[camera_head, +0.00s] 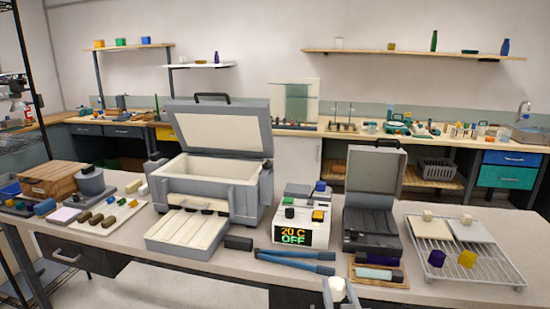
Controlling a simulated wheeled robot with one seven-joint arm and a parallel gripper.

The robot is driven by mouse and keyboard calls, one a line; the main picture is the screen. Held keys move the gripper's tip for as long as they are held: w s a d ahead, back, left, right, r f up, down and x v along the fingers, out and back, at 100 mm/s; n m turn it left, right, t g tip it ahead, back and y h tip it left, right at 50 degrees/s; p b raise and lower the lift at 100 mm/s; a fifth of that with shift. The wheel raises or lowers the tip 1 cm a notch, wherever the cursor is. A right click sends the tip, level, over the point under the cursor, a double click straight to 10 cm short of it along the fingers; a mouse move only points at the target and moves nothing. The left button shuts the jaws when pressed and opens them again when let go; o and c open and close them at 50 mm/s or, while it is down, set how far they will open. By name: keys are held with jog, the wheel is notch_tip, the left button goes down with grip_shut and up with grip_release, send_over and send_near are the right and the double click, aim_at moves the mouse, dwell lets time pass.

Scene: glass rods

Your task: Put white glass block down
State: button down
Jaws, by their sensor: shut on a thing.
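My gripper (340,296) shows at the bottom edge, right of the middle, in front of the bench. It is shut on a small white glass block (337,284), whose pale top shows between the fingers. The lower part of the block and most of the gripper are cut off or hidden. The grey-white bench top (215,258) lies just beyond the gripper.
A controller reading "20 C OFF" (303,229) and blue tongs (295,262) lie beyond the gripper. An open grey chest (208,180) and open black case (372,228) stand behind. A wire rack (492,262) with several blocks is at right.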

aim_at(338, 288)
notch_tip(338, 288, up, 5)
jog(key=p, duration=0.3)
jog(key=shift+f, duration=0.15)
jog(key=s+f, duration=0.1)
jog(key=f, duration=0.1)
jog(key=s+f, duration=0.1)
jog(key=f, duration=0.1)
jog(key=shift+s, duration=0.35)
notch_tip(338, 288, up, 6)
jog(key=s, duration=0.1)
jog(key=shift+s, duration=0.25)
